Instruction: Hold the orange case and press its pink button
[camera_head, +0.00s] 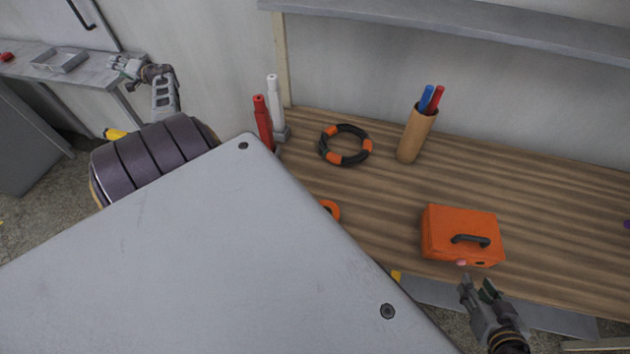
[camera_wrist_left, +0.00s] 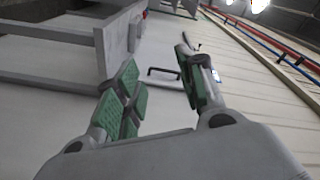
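The orange case (camera_head: 462,225) stands on the wooden table (camera_head: 560,215) near its front edge, with a dark handle (camera_head: 470,240) on its near side. The pink button (camera_head: 461,263) shows as a small spot low on that side. My right gripper (camera_head: 476,284) is just in front of and below the case, apart from it, its fingers spread and empty. My left gripper (camera_head: 124,66) is far off at the upper left, near the grey bench. In the left wrist view it (camera_wrist_left: 160,82) is open with nothing between its fingers.
On the table are a black and orange ring (camera_head: 345,145), a cup of markers (camera_head: 412,135), and red (camera_head: 262,125) and white (camera_head: 275,105) bottle-like items. Another orange item (camera_head: 330,208) is partly hidden by a large grey panel (camera_head: 200,260). A shelf (camera_head: 480,30) runs above.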

